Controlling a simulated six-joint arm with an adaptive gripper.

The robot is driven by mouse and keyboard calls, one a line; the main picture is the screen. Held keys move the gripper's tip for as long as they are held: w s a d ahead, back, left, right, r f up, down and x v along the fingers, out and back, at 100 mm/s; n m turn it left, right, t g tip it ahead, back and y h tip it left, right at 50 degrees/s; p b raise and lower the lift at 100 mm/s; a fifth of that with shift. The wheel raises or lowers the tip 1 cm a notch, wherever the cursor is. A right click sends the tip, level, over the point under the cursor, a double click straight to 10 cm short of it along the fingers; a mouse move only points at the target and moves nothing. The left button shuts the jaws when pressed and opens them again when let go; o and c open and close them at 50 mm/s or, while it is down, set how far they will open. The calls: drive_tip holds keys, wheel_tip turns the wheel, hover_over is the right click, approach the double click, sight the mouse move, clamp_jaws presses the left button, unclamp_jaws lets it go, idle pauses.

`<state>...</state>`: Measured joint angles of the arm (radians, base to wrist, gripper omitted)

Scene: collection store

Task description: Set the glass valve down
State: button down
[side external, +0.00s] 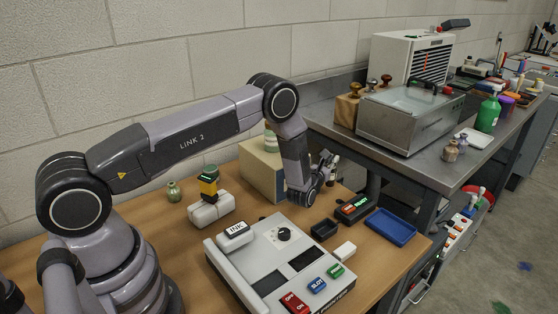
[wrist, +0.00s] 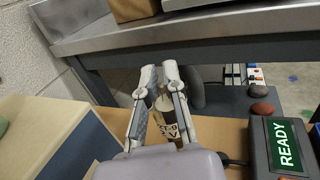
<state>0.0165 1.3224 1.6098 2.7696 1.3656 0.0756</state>
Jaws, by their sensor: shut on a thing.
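In the side view my gripper (side external: 326,168) hangs over the back of the wooden table, right of the cardboard box. The valve is small and mostly hidden by the gripper there. I cannot tell how high it is above the tabletop. A blue tray (side external: 391,227) and a small black open tray (side external: 323,231) lie on the table in front of my gripper.
A cardboard box (side external: 262,168) stands left of my gripper. The READY box (side external: 354,208) stands to the front right, also in the wrist view (wrist: 284,146). A grey console (side external: 268,262) takes up the front. A metal bench (side external: 425,160) edges the table behind.

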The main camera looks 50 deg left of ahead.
drive_tip(key=shift+f, duration=1.65)
drive_tip(key=shift+f, duration=0.15)
drive_tip(key=c, duration=1.2)
unclamp_jaws()
drive_tip(key=shift+c, duration=0.2)
